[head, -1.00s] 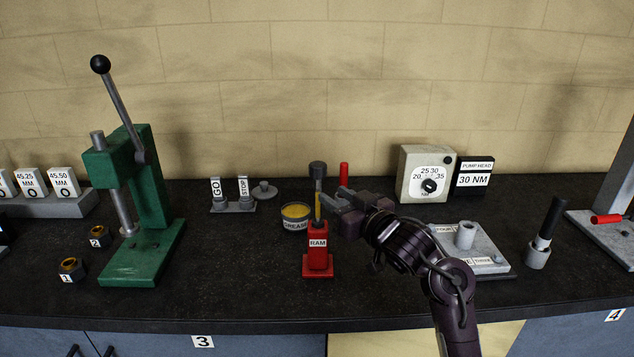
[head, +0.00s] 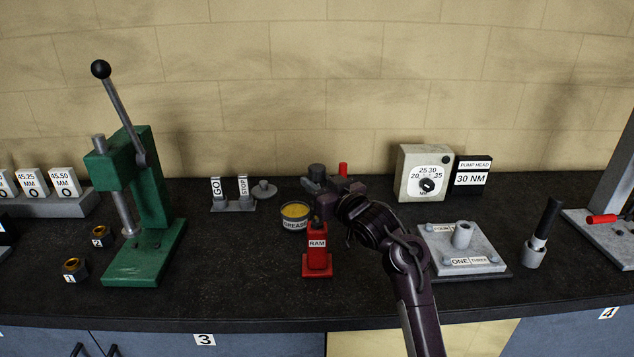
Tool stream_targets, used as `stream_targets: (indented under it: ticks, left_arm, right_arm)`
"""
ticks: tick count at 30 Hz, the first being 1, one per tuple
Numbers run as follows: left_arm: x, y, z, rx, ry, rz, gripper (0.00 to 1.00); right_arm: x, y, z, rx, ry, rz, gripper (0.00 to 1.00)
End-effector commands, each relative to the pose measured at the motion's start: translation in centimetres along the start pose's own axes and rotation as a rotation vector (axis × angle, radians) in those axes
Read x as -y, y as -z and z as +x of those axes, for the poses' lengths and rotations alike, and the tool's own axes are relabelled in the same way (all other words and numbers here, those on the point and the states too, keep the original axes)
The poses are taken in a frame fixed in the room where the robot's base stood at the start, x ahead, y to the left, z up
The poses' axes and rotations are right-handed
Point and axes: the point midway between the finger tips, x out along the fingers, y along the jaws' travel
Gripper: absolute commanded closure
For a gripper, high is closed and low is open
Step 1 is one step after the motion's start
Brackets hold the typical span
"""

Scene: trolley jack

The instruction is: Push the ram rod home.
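The red ram body (head: 317,255), labelled RAM, stands upright on the bench near the middle of the head view. The dark cap of its ram rod (head: 317,171) shows above my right gripper. My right gripper (head: 321,189) is at the rod, just below the cap and above the red body. It hides most of the rod's shaft, so I cannot tell how far the rod stands out. The fingers overlap the rod and look dark; whether they are closed on it is not clear. My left gripper is not in view.
A grease tin (head: 295,216) stands close left of the ram. A red upright handle (head: 343,169) shows behind the gripper. The green press (head: 145,210) is at left, a grey plate fixture (head: 463,252) at right. The bench in front of the ram is clear.

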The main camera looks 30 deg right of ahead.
Motion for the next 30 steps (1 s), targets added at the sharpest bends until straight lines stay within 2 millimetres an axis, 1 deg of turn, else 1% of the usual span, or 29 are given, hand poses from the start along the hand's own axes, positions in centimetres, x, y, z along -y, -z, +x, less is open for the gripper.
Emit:
stream_targets:
  ticks: [1, 6, 14, 17, 21, 24, 27, 30]
  left_arm:
    - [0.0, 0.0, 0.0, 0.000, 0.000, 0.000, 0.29]
    - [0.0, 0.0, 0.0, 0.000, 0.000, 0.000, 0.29]
    - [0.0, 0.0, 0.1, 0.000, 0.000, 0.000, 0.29]
    - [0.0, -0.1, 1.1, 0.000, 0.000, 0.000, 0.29]
    - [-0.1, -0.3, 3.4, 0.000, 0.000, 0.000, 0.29]
    - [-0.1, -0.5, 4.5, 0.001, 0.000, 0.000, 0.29]
    - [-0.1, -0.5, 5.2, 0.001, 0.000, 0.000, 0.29]
    - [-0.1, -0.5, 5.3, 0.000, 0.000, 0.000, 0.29]
  right_arm:
    - [0.0, 0.0, 0.0, 0.000, 0.000, 0.000, 0.79]
    - [0.0, 0.0, 0.0, 0.000, 0.000, 0.000, 1.00]
    - [0.0, -0.2, 0.0, 0.000, 0.000, 0.001, 1.00]
    - [0.0, -1.8, 0.0, 0.004, 0.001, 0.001, 1.00]
    - [0.0, -6.0, 0.0, 0.014, 0.001, 0.004, 1.00]
    - [0.1, -8.4, 0.0, 0.018, 0.003, 0.004, 1.00]
    - [0.1, -9.6, 0.0, 0.015, 0.003, 0.003, 1.00]
    - [0.1, -10.1, 0.0, 0.013, 0.003, 0.002, 1.00]
